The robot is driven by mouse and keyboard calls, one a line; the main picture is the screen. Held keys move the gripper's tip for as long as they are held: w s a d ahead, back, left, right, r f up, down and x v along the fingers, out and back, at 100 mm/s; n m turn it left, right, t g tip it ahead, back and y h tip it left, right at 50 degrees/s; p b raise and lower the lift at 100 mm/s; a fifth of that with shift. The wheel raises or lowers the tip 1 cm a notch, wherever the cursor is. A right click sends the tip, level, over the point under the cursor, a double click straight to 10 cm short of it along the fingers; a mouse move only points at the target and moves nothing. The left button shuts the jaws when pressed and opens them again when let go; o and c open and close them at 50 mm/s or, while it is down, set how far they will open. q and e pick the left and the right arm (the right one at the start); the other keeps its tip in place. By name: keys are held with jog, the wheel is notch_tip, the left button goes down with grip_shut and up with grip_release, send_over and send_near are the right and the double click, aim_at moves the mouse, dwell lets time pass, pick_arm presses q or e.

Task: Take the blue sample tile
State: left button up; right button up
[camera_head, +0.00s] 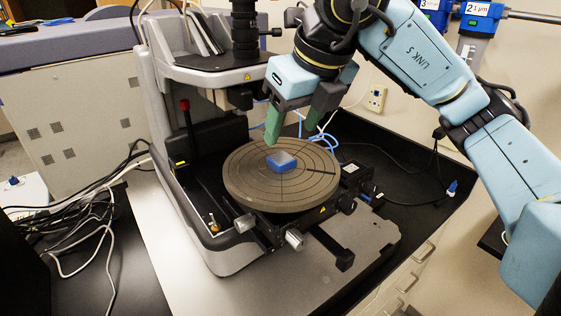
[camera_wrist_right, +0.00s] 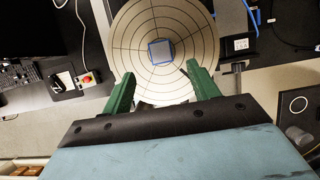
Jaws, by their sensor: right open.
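The blue sample tile (camera_head: 281,161) lies flat near the middle of the round, line-marked stage (camera_head: 240,185) in the head view. Its top looks grey and its sides blue. In the right wrist view the tile (camera_wrist_right: 160,52) shows beyond the fingertips, near the centre of the stage rings. My right gripper (camera_head: 295,125) is above the stage, behind and above the tile, with its green fingers pointing down. The wrist view shows its fingers (camera_wrist_right: 163,80) apart with nothing between them. My left gripper is not in view.
The profiler's grey body and column (camera_head: 165,95) stand left of and behind the stage. A black lever with a red knob (camera_head: 185,105) is nearby. Knobs (camera_head: 294,239) project at the stage front. Loose cables (camera_head: 70,215) lie at the left.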

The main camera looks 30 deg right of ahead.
aim_at(282, 158)
jog(key=shift+x, duration=1)
jog(key=p+x, duration=0.1)
jog(key=x, duration=0.2)
jog(key=shift+d+f, duration=0.1)
jog(key=shift+f, duration=0.25)
jog(key=shift+w+f+p, duration=0.15)
jog(key=shift+f+p, duration=0.15)
jog(key=shift+f, duration=0.05)
jog(key=shift+w+f, duration=0.1)
jog(key=shift+f, duration=0.1)
jog(key=c, duration=1.1)
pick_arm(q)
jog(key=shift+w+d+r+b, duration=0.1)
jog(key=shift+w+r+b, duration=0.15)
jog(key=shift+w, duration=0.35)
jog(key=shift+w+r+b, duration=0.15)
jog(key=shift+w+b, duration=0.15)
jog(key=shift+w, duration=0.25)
pick_arm(e)
jog(key=shift+o, duration=0.2)
notch_tip(282, 158, up, 10)
